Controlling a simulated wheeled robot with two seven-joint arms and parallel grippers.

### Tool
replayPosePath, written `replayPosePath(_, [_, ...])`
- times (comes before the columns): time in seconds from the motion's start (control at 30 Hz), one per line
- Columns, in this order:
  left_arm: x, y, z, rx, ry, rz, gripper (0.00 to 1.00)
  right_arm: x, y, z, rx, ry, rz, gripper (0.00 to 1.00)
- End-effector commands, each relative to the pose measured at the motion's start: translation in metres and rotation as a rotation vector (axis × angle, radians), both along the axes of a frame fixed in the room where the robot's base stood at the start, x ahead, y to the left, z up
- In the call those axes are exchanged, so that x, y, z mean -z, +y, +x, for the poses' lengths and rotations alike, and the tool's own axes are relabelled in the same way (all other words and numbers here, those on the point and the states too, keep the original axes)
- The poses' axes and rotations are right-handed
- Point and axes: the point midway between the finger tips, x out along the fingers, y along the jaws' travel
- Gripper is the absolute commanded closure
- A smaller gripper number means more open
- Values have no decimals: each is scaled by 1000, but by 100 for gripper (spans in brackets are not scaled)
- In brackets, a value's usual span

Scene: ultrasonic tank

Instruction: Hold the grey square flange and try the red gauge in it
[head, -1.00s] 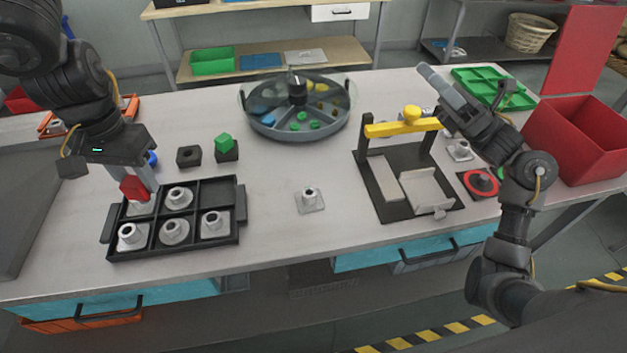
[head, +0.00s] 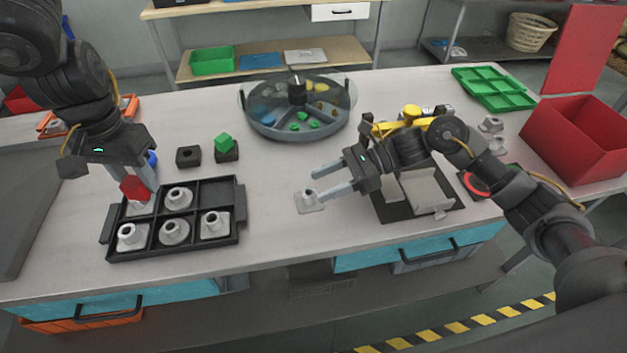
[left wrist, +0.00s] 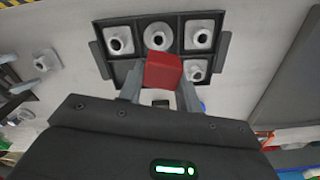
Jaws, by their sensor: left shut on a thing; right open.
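A grey square flange (head: 309,204) with a raised round collar lies on the open table, right of the black tray (head: 107,233). It also shows at the left edge of the left wrist view (left wrist: 45,63). My right gripper (head: 319,183) is open, its fingertips close above or beside this flange; contact is unclear. My left gripper (head: 142,183) is shut on the red gauge (head: 132,189), over the tray's back left compartment. The red gauge block shows between the fingers in the left wrist view (left wrist: 163,70). Its lower end is hidden.
The tray holds several grey flanges, with an empty compartment at back right. A yellow-handled fixture (head: 388,128) stands behind my right arm. A round divided bowl (head: 275,130), black blocks (head: 188,156), and a red bin (head: 580,145) are further off.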

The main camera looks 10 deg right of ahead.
Motion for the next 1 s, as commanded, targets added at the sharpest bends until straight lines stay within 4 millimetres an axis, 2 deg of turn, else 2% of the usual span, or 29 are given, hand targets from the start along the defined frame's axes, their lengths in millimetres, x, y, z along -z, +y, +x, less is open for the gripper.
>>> replayPosePath(0.13, [0, 0, 0, 0, 0, 0, 89, 6, -11, 2, -29, -98, -43, 44])
replayPosePath(0.37, [0, 0, 0, 0, 0, 0, 89, 8, -11, 2, -41, -128, -52, 44])
replayPosePath(0.47, [0, 0, 0, 0, 0, 0, 89, 11, -4, 2, -41, -126, -51, 44])
replayPosePath(0.8, [0, 0, 0, 0, 0, 0, 89, 29, 41, 0, -40, -125, -49, 44])
replayPosePath(1.0, [0, 0, 0, 0, 0, 0, 89, 35, 55, 0, -39, -125, -50, 44])
